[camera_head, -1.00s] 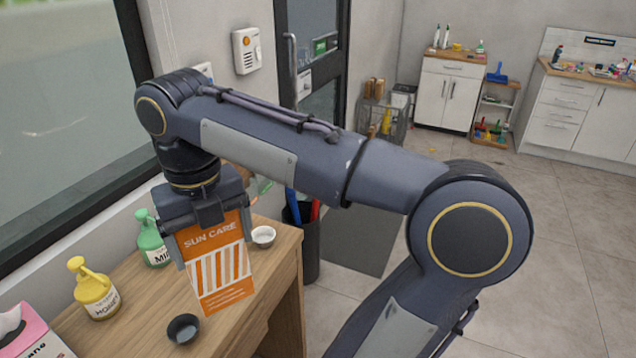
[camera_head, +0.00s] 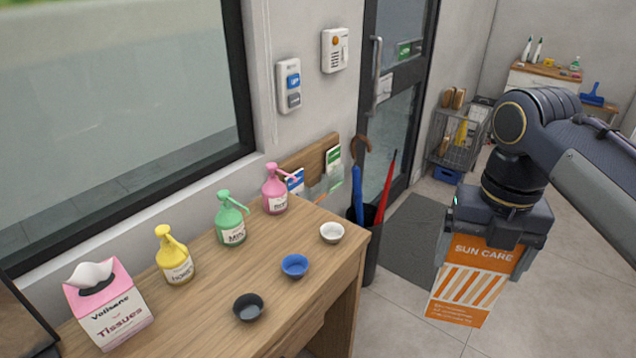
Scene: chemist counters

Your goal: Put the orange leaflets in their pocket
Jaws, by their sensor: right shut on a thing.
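The orange leaflets (camera_head: 468,285), printed "SUN CARE", hang upright below my right gripper (camera_head: 482,240), which is shut on their top edge. They are over the floor, right of the wooden counter and clear of it. A wooden leaflet rack (camera_head: 305,155) is on the wall behind the counter's far end, left of the gripper. It holds blue leaflets (camera_head: 296,182) at its left and green leaflets (camera_head: 333,168) at its right. The space between them appears empty, though the pump bottle partly hides the rack's lower left. My left gripper is not in view.
The counter (camera_head: 205,290) bears a tissue box (camera_head: 112,318), yellow (camera_head: 175,262), green (camera_head: 231,225) and pink (camera_head: 275,195) pump bottles, and black (camera_head: 248,307), blue (camera_head: 294,266) and white (camera_head: 332,232) bowls. An umbrella stand (camera_head: 370,255) with umbrellas stands beyond the counter's end.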

